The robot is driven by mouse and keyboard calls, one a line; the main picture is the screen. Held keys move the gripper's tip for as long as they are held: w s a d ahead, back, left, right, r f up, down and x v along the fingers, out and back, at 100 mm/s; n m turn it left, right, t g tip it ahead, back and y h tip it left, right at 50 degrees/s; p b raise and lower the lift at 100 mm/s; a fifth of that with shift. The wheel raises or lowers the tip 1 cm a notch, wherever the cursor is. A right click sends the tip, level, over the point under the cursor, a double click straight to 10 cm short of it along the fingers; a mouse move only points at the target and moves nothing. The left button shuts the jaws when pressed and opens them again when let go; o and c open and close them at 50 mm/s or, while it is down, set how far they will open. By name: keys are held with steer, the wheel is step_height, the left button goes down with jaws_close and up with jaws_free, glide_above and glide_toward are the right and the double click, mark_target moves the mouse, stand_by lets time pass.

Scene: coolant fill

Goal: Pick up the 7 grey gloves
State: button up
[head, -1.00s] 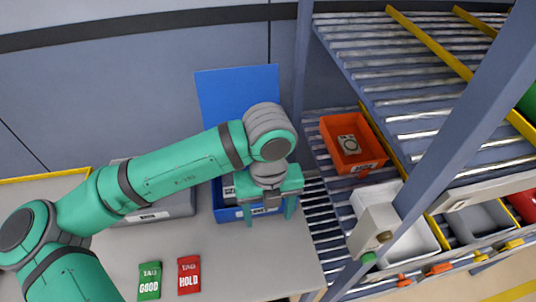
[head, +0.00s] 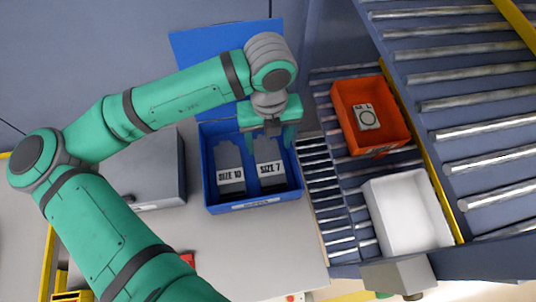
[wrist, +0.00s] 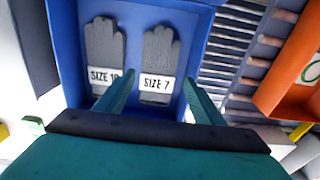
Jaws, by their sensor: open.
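The grey size 7 glove (head: 270,155) lies on the right inside a blue bin (head: 252,206), with a white "SIZE 7" label across it. It also shows in the wrist view (wrist: 158,45), fingers pointing up the picture. A similar grey glove labelled "SIZE 10" (head: 230,160) lies to its left, a small gap apart. My gripper (head: 268,138) is open and empty over the back right of the bin. In the wrist view my fingers (wrist: 158,80) show on either side of the size 7 label, pointing toward that glove. Its height above the glove is unclear.
A grey closed box (head: 150,170) stands left of the bin. On rollers to the right are an orange bin (head: 395,135) holding a small item and an empty white bin (head: 410,215). A blue panel (head: 190,50) rises behind. Bare table lies in front.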

mark_target(268, 158)
steer(key=shift+s+f, duration=0.15)
steer(key=shift+f, duration=1.6)
steer(key=shift+s+f, duration=0.1)
steer(key=shift+f, duration=1.6)
steer(key=c, duration=0.7)
